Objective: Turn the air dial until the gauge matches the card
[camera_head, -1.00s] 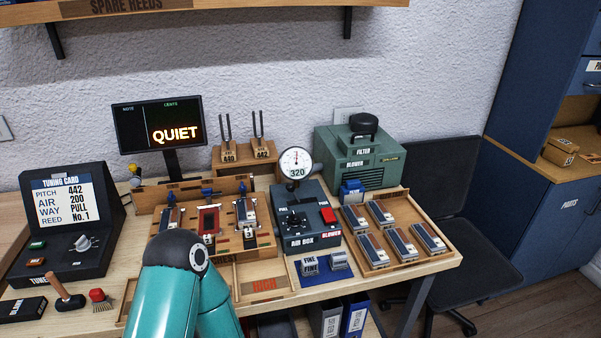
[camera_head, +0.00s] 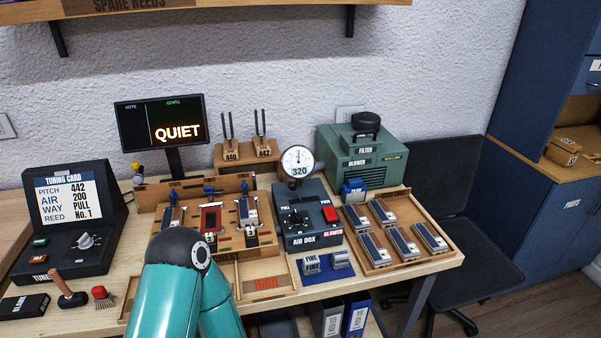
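The air box (camera_head: 312,238) is a dark box on the bench with a black dial (camera_head: 296,217) and a red blower switch (camera_head: 330,214) on top. The round white gauge (camera_head: 297,161) stands behind the dial and its display reads 320. The tuning card (camera_head: 62,193) at the left reads pitch 442, air 200, way pull, reed No. 1. A teal arm of mine (camera_head: 180,285) rises at the bottom centre in front of the reed bench. Neither gripper shows, and nothing is seen touching the dial.
A dark screen (camera_head: 160,124) reads QUIET. A wooden tray (camera_head: 448,258) of several reed blocks lies right of the air box, and a green blower (camera_head: 362,160) stands behind. Tuning forks (camera_head: 245,140) stand behind the wooden jig.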

